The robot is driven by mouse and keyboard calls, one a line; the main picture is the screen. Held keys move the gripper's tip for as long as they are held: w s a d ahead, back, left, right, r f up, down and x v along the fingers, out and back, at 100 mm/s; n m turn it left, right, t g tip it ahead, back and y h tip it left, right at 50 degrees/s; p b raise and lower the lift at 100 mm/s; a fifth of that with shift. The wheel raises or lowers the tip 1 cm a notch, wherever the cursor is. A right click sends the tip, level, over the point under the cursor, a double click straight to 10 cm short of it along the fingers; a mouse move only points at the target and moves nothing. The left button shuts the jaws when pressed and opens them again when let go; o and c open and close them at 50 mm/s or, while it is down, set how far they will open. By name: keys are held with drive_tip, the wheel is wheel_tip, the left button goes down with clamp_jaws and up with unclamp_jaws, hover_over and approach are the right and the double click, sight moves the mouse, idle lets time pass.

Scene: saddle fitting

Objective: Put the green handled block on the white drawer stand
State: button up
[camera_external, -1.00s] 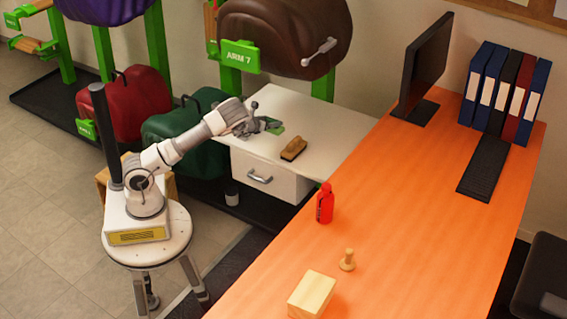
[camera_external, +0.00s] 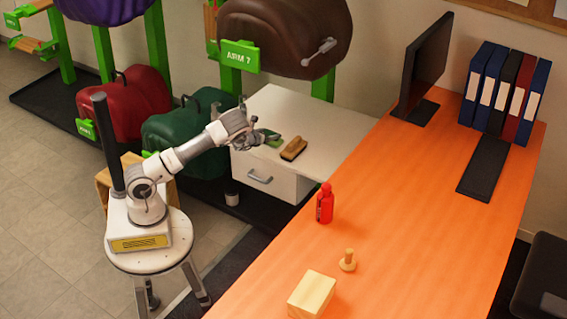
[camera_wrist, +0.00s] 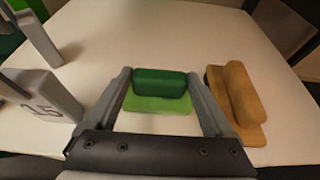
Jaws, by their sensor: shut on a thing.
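The green handled block has a dark green handle and a lighter green base; it shows in the wrist view (camera_wrist: 160,84) between my fingers and small in the external view (camera_external: 273,141). My gripper (camera_wrist: 160,92) is shut on its handle, one finger at each end; in the external view my gripper (camera_external: 264,136) is over the front left part of the white drawer stand (camera_external: 330,128). The block looks level and is over the stand's top. I cannot tell whether its base touches the top.
A brown handled block (camera_external: 293,148) lies on the stand, close to the right of the green one. The back of the stand's top is clear. The orange desk (camera_external: 400,190) with a red bottle (camera_external: 325,203) is to the right. A brown saddle (camera_external: 290,35) hangs behind.

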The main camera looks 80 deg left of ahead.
drive_tip(key=shift+f+b, duration=0.55)
idle(0.4)
drive_tip(key=o, duration=1.3)
drive_tip(key=p+v, duration=0.4)
drive_tip(key=v, duration=1.3)
drive_tip(key=shift+s+d+r, duration=0.15)
drive_tip(key=shift+d, duration=0.05)
